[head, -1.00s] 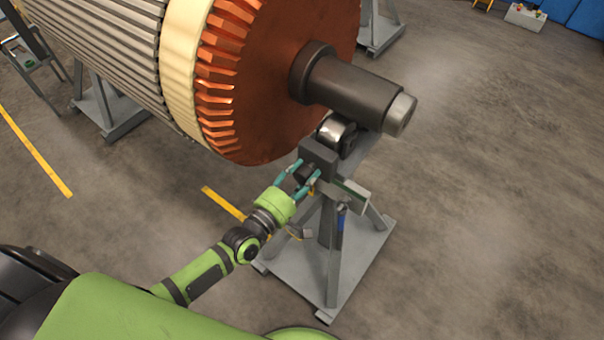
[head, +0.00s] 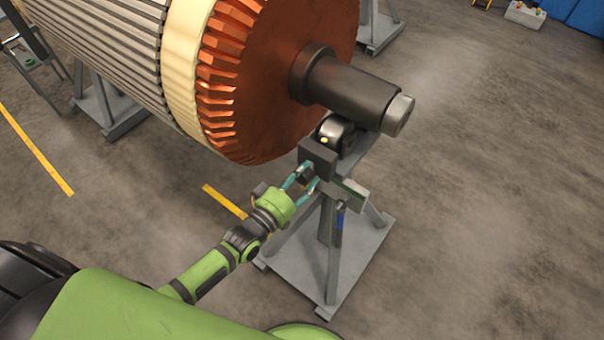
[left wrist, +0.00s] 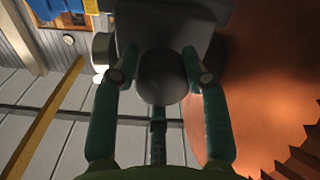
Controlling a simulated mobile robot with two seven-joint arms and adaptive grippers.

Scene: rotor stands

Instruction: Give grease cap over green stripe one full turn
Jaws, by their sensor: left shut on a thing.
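The grease cap is a dark round knob on the near side of the dark block on top of the grey stand. In the left wrist view the cap (left wrist: 163,76) sits between my teal fingers, which close on it from both sides. In the head view my left gripper (head: 311,177) reaches the block from the lower left, and its fingers partly hide the cap. I cannot make out a green stripe in either view. My right gripper is not in view.
The grey stand (head: 333,235) has splayed legs on a base plate. A grey box (head: 350,193) juts from the stand at right. Floor is clear at far right.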

